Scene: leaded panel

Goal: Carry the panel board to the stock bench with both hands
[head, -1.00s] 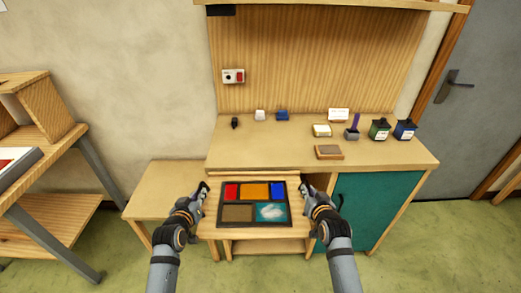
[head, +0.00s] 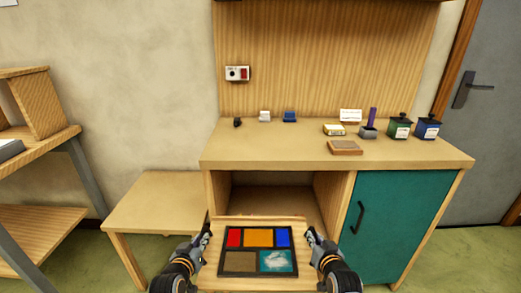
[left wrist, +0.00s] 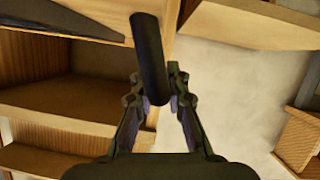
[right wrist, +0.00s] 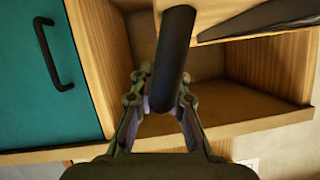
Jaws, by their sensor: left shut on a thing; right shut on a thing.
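The panel board (head: 258,284) is pale wood and carries a dark-framed leaded panel (head: 258,239) with red, orange, blue, brown and teal glass. It looks roughly level, in front of the workbench, low in the head view. My left gripper (head: 206,236) is at its left side and my right gripper (head: 312,238) at its right side. Each wrist view shows fingers shut around a dark round handle, in the left wrist view (left wrist: 150,60) and in the right wrist view (right wrist: 173,60). I cannot tell from the pictures which surface is the stock bench.
The workbench (head: 260,150) has an open bay (head: 272,200) and a teal door (head: 395,225). Bottles, a brown block (head: 345,147) and small items stand on top. A low side table (head: 160,200) at left is bare. A wooden rack (head: 40,215) stands further left.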

